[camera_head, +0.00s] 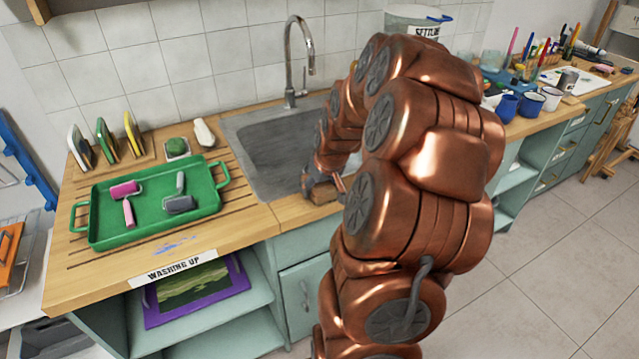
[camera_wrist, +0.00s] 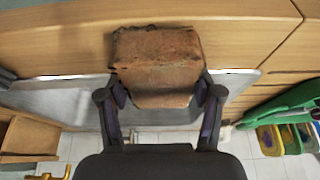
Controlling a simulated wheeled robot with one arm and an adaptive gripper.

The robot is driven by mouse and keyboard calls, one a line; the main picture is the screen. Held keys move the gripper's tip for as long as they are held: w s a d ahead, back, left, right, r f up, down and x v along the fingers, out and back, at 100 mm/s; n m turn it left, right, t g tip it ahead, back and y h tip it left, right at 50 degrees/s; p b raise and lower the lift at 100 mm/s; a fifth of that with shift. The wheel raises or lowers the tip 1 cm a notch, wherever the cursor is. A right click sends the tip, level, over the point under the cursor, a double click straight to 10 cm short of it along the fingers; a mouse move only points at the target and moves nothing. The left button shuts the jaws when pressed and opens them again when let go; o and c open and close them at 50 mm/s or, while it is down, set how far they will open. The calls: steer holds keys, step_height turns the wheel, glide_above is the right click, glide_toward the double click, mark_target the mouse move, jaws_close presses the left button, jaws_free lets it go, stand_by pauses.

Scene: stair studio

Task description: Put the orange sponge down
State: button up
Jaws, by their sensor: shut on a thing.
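The orange sponge (camera_wrist: 158,62) is a worn, brownish-orange block in the wrist view. My gripper (camera_wrist: 160,96) is shut on it, one dark finger at each side. In the head view the sponge (camera_head: 323,194) shows small below my gripper (camera_head: 322,182), over the wooden counter (camera_head: 295,212) at the front right edge of the sink. I cannot tell whether the sponge touches the wood. My arm hides part of the sink and the counter to its right.
The grey sink (camera_head: 265,150) with a tall tap (camera_head: 291,62) lies behind. A green tray (camera_head: 213,200) with paint rollers stands on the left counter. Cups and brushes crowd the right-hand counter. The wood strip in front of the sink looks bare.

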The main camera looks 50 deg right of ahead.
steer(key=shift+f, duration=0.1)
steer(key=shift+f+b, duration=0.35)
steer(key=shift+b, duration=0.05)
steer(key=o, duration=1.1)
